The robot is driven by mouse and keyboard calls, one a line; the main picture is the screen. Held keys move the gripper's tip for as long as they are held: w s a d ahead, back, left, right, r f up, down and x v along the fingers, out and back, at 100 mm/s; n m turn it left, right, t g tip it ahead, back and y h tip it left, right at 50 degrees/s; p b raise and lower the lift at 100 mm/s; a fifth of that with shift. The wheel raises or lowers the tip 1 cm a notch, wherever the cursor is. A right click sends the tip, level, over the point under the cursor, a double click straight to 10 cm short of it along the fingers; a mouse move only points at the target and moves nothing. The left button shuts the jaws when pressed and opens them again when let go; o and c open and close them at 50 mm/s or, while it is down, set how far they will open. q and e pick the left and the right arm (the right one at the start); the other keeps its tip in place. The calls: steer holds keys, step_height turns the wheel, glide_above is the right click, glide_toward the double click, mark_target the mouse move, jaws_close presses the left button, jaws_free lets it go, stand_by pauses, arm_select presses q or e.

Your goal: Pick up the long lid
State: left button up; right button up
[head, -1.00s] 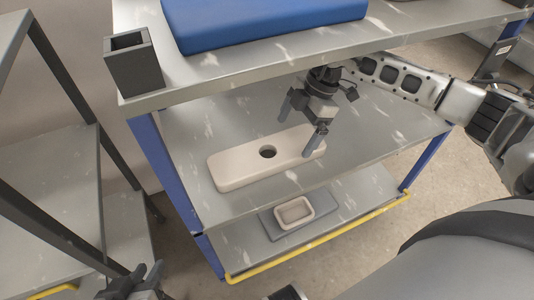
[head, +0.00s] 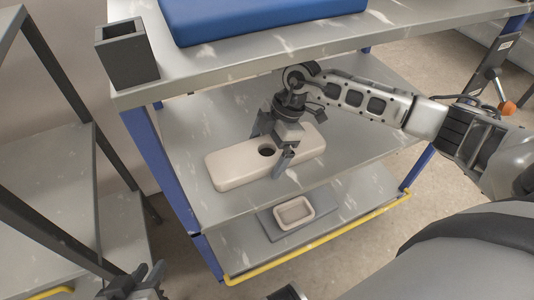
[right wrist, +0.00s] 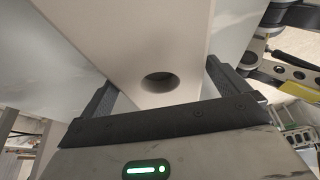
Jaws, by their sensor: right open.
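The long lid (head: 235,168) is a pale, rounded bar with a round dark hole near its middle. It lies flat on the middle shelf of the cart. My right gripper (head: 271,154) is over the lid close to the hole, its fingers apart on either side of it. In the right wrist view the lid (right wrist: 150,40) with its hole runs between the two open fingers (right wrist: 160,88). I cannot tell whether the fingers touch the lid. My left gripper (head: 140,285) is at the bottom left, away from the cart, and its jaws are unclear.
A blue box (head: 260,12) and a dark square holder (head: 128,52) stand on the top shelf, above my right arm. A small pale dish (head: 294,212) sits on a grey mat on the lowest shelf. Blue posts (head: 160,165) frame the cart. The middle shelf's right side is bare.

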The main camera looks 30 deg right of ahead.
steer(key=c, duration=1.3)
steer(key=shift+w+r, duration=0.1)
steer(key=shift+r, duration=0.05)
steer(key=shift+c, duration=0.4)
steer(key=shift+r, duration=0.1)
